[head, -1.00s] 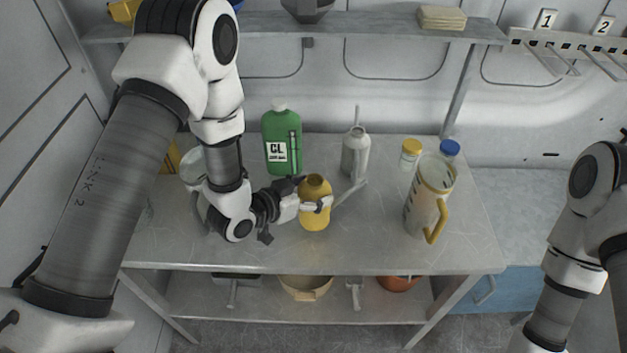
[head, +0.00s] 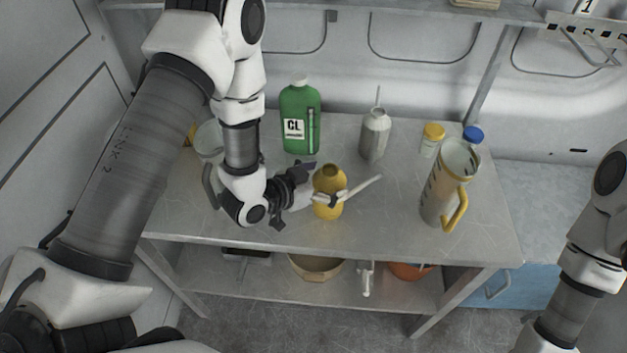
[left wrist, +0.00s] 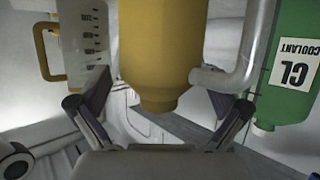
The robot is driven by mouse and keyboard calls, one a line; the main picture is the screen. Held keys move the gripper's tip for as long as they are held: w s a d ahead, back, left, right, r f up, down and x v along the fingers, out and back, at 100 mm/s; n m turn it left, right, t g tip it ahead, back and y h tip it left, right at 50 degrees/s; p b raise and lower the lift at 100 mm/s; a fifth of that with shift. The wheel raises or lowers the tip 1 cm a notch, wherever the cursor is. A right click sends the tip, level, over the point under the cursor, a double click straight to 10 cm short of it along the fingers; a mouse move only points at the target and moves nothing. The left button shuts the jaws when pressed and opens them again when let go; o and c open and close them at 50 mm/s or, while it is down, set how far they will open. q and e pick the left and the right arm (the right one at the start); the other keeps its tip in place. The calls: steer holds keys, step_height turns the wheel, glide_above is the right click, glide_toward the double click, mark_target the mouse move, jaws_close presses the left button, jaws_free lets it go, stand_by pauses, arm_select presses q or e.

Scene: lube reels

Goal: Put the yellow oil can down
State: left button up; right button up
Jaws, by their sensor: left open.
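The yellow oil can (head: 329,181) stands upright on the grey bench (head: 400,240), near its front middle, with its pale spout (head: 364,187) pointing right. My left gripper (head: 334,197) is at the can from the left. In the left wrist view, the yellow can (left wrist: 162,45) shows between the two spread fingers of the left gripper (left wrist: 160,105), with the spout (left wrist: 240,70) on its right. The fingers are open, and whether either one touches the can is hard to tell. My right arm shows at the right edge, but its gripper is out of view.
A green coolant bottle (head: 299,125) and a grey can (head: 375,137) stand behind. A clear measuring jug (head: 436,192) with a yellow handle and two capped jars, yellow (head: 433,131) and blue (head: 472,134), stand right. A lower shelf (head: 395,292) holds bowls. The bench front right is clear.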

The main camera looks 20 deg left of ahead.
arm_select(q)
steer(key=b+v, duration=0.2)
steer(key=v, duration=0.5)
steer(key=shift+a, duration=0.1)
steer(key=p+v, duration=0.5)
steer(key=p, duration=0.2)
steer(key=s+a+f+n+g+y, duration=0.3)
steer(key=s+f+n+g+y, duration=0.4)
steer(key=s+f+g, duration=0.75)
step_height(320, 180, down, 15)
steer(key=s+t+b, duration=0.2)
steer(key=t+b, duration=0.1)
steer(key=b, duration=0.9)
steer(key=shift+s+a+m+h, duration=0.25)
steer(key=shift+s+m+h, duration=0.05)
steer(key=shift+s, duration=0.05)
